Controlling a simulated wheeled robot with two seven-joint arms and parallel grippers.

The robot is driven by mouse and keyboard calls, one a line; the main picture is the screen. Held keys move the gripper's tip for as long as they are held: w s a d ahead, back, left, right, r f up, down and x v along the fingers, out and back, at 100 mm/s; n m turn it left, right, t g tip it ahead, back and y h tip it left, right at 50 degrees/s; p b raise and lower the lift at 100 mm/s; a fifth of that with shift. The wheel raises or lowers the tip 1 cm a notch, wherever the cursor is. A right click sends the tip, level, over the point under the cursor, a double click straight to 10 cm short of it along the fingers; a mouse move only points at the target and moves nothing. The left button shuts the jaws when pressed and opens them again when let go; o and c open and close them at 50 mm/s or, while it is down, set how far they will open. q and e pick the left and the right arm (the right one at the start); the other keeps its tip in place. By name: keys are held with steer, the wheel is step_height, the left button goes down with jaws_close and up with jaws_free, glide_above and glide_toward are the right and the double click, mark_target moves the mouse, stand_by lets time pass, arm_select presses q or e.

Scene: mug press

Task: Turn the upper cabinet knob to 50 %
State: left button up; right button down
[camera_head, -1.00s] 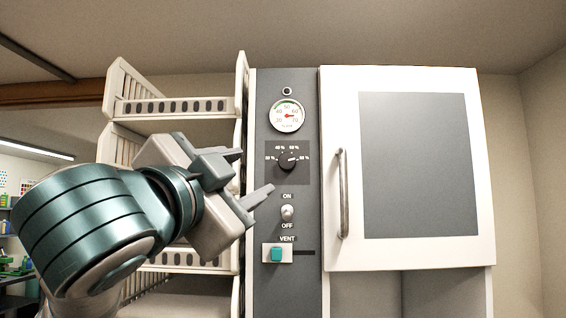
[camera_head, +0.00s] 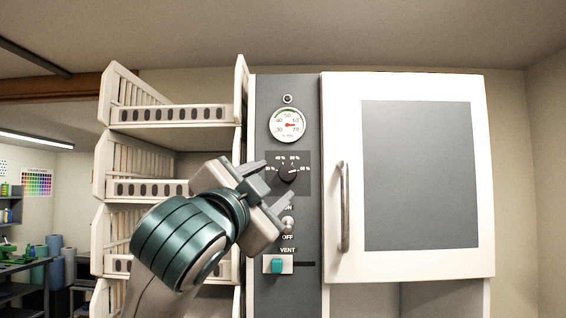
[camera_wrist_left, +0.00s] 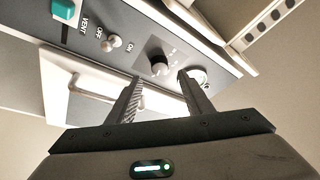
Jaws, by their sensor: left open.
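The upper cabinet knob (camera_head: 287,173) is a black dial on the grey control panel, below the round gauge. Its pointer mark points right, towards the label that seems to read 60 %. The 50 % label is at its upper right. My left gripper (camera_head: 278,181) is open and empty, in front of the panel just left of the knob, partly covering the ON label. In the left wrist view the knob (camera_wrist_left: 160,67) appears beyond the gap between the two open fingertips (camera_wrist_left: 161,78), and no contact shows. My right gripper is not in view.
Below the knob are the ON/OFF toggle (camera_head: 288,222) and the teal VENT slider (camera_head: 277,266). The round gauge (camera_head: 287,125) is above. A white cabinet door with a vertical handle (camera_head: 345,206) stands close on the right. A rack of cream trays (camera_head: 170,114) is on the left.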

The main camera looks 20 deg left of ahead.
mark_target(287, 174)
arm_select(q)
steer(key=p+x, duration=0.2)
steer(key=x, duration=0.3)
steer(key=shift+w+d+r+p, duration=0.1)
steer(key=shift+w+r+p, duration=0.1)
steer(key=shift+w+p, duration=0.45)
steer(key=shift+w, duration=0.45)
steer(key=c, duration=1.1)
